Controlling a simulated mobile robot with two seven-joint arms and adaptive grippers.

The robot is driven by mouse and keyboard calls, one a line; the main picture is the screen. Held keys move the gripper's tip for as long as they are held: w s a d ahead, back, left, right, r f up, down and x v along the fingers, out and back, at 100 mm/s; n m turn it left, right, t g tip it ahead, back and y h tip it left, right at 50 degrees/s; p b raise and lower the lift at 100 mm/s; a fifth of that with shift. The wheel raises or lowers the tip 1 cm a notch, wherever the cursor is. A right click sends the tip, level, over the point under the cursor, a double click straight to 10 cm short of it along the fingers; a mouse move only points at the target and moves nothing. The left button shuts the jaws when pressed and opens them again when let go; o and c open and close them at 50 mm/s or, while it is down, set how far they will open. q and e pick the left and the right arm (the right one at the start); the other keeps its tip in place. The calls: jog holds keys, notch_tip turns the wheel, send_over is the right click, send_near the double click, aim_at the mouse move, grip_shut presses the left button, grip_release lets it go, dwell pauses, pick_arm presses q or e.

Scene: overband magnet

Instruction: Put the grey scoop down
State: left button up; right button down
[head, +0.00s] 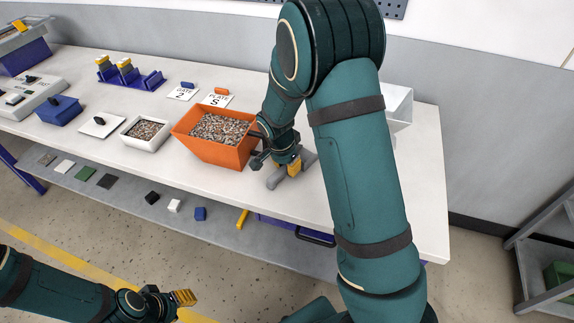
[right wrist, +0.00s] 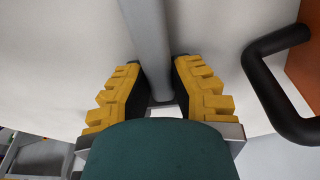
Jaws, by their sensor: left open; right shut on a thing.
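My right gripper (head: 293,167) is low over the white table (head: 427,190), just right of the orange bin (head: 190,148). It is shut on the grey scoop, whose grey part (head: 276,181) shows beside the fingers. In the right wrist view, the scoop's grey handle (right wrist: 147,35) runs up between the yellow fingers (right wrist: 158,72). The scoop's bowl is not clearly seen, and I cannot tell whether the scoop touches the table. My left gripper (head: 181,298) is open and empty, in front of the table at lower left.
The orange bin holds gravel, and its black handle (right wrist: 270,85) is close right of the fingers in the wrist view. A white tray of gravel (head: 147,132) and a blue box (head: 60,110) stand farther left. A clear-sided white container (head: 398,103) is partly behind my right arm.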

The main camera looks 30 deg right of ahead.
jog(key=c, duration=1)
grip_release()
jog(key=shift+f, duration=0.1)
jog(key=shift+r, duration=0.25)
jog(key=p+v, duration=0.3)
jog(key=v, duration=0.8)
jog(key=shift+a+r, duration=0.15)
jog(key=shift+r, duration=0.2)
